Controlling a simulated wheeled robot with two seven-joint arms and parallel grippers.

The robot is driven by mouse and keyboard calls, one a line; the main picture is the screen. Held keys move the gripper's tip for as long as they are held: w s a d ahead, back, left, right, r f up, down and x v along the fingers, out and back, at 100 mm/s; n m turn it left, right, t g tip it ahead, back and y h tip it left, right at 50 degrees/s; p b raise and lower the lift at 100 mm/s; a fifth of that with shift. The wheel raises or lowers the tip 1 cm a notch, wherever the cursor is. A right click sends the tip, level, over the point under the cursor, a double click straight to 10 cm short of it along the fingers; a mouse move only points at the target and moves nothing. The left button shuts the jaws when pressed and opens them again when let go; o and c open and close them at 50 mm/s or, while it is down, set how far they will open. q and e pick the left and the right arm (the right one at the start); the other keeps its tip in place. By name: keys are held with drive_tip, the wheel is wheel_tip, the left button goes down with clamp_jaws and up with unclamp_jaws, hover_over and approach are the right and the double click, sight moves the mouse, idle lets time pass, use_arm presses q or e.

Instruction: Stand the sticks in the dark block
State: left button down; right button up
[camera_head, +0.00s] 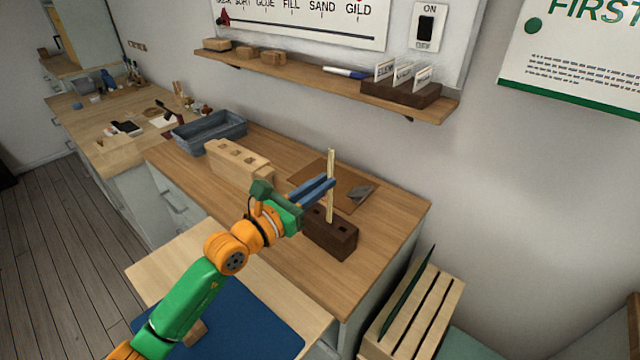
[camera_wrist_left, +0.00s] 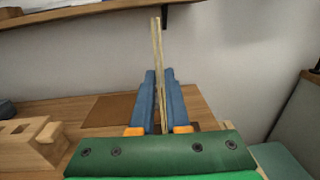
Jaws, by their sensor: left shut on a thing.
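My left gripper (camera_head: 318,188) is shut on a thin pale wooden stick (camera_head: 331,165), which stands upright between the blue fingers. The stick also shows in the left wrist view (camera_wrist_left: 157,60), rising above the fingertips. The dark block (camera_head: 343,240) stands on the bench below the gripper, with holes in its top. The stick's lower end is at or just above the block's top; I cannot tell whether it is inside a hole. Part of the block is hidden behind my gripper. My right gripper is not in view.
A pale wooden block with holes (camera_head: 240,163) stands left of the gripper. A grey-blue bin (camera_head: 208,131) is behind it. A slatted crate (camera_head: 415,310) stands right of the bench. A shelf (camera_head: 330,82) hangs above.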

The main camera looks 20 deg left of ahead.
use_arm(q)
drive_tip(key=shift+f, duration=0.3)
drive_tip(key=c, duration=0.8)
unclamp_jaws()
drive_tip(key=shift+c, duration=0.2)
drive_tip(key=v, duration=0.9)
drive_tip(key=shift+b, duration=0.3)
